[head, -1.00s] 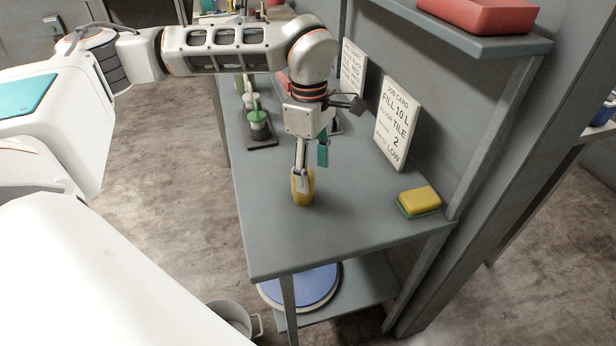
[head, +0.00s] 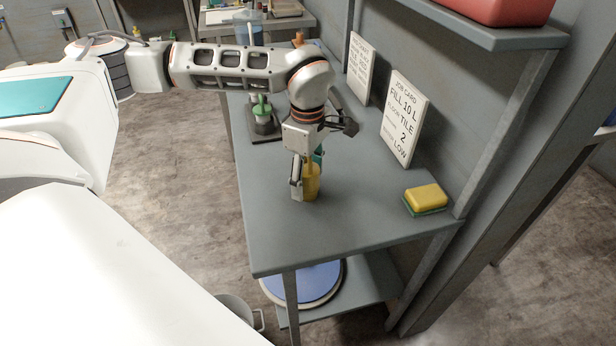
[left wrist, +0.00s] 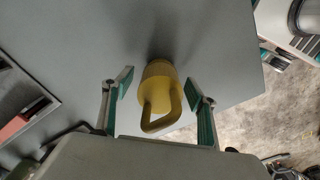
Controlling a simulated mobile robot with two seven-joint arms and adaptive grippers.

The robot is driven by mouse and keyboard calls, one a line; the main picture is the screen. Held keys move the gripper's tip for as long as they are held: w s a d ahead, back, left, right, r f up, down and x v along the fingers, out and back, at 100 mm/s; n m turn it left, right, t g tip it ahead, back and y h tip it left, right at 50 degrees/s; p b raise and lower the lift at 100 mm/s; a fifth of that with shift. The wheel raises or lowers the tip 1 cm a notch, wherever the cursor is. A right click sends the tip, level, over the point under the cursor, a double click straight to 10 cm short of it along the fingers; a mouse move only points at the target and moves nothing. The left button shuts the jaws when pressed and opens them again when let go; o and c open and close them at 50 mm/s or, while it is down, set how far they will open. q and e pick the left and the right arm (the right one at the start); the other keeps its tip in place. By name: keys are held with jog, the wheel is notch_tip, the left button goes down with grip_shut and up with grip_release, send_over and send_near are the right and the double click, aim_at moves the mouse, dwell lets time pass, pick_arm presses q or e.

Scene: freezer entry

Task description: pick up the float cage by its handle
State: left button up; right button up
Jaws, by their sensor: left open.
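The float cage (head: 312,184) is a yellow, cup-like piece standing on the grey bench, partly hidden behind my left gripper in the head view. My left gripper (head: 306,178) is low over the bench. In the left wrist view its two teal-padded fingers (left wrist: 160,86) are spread, one on each side of the cage, with visible gaps. My right gripper is not in view.
A yellow and green sponge (head: 426,198) lies near the bench's front right. Two white cards (head: 404,118) lean at the back wall. A dark stand with a green-topped piece (head: 263,120) is farther along. A red box (head: 497,9) sits on the shelf above. The bench front (head: 330,235) is clear.

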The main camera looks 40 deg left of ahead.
pick_arm(q)
jog(key=shift+r, duration=0.1)
jog(key=c, duration=1.2)
jog(key=shift+r, duration=0.1)
